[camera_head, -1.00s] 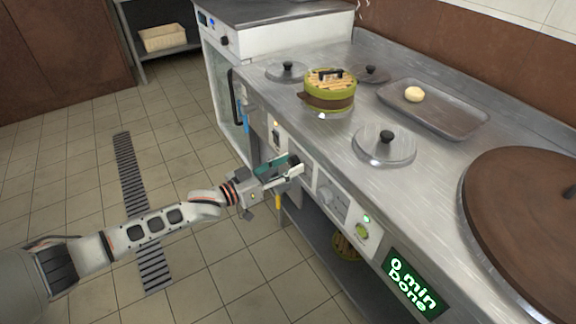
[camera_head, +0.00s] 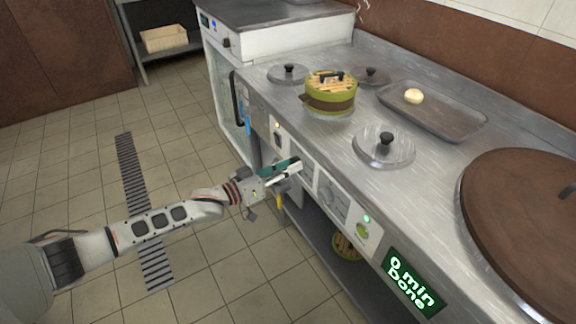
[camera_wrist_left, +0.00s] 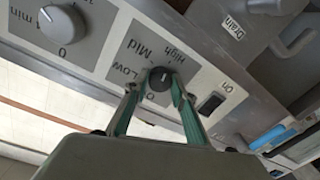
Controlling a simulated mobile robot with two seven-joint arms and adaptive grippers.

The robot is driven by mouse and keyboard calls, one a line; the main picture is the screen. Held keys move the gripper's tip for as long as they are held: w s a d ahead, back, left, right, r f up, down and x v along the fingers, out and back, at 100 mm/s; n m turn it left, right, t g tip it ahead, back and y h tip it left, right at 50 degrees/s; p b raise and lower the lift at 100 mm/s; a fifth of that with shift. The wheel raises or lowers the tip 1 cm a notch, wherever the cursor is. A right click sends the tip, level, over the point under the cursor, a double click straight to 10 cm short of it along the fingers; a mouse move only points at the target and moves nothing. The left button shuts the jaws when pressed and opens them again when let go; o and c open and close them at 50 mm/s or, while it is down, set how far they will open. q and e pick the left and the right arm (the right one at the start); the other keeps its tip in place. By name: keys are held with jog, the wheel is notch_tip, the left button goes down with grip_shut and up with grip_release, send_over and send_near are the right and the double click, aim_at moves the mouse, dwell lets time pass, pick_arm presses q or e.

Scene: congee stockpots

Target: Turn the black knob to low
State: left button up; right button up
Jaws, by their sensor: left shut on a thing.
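The black knob (camera_wrist_left: 160,79) is on the stove's front panel in the left wrist view, with the marks 0, Low, Mid and High around it. The panel appears upside down there. A short pale line shows on the knob's face and seems to lean toward High; its exact direction is hard to read. My left gripper (camera_wrist_left: 158,88) has its two green fingers on either side of the knob, shut on it. In the head view my left gripper (camera_head: 296,167) is at the front panel and hides the knob. My right gripper is not in view.
A grey dial (camera_wrist_left: 63,24) and a black On switch (camera_wrist_left: 210,104) flank the knob. On the counter are a green steamer (camera_head: 330,98), a tray (camera_head: 455,122) with a pale bun, and several lids. A timer display (camera_head: 410,284) reads "0 min Done".

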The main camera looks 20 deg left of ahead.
pick_arm(q)
jog(key=n+b, duration=0.1)
jog(key=n, duration=0.9)
jog(key=n+g+h, duration=0.1)
jog(key=n, duration=1)
jog(key=shift+b, duration=0.35)
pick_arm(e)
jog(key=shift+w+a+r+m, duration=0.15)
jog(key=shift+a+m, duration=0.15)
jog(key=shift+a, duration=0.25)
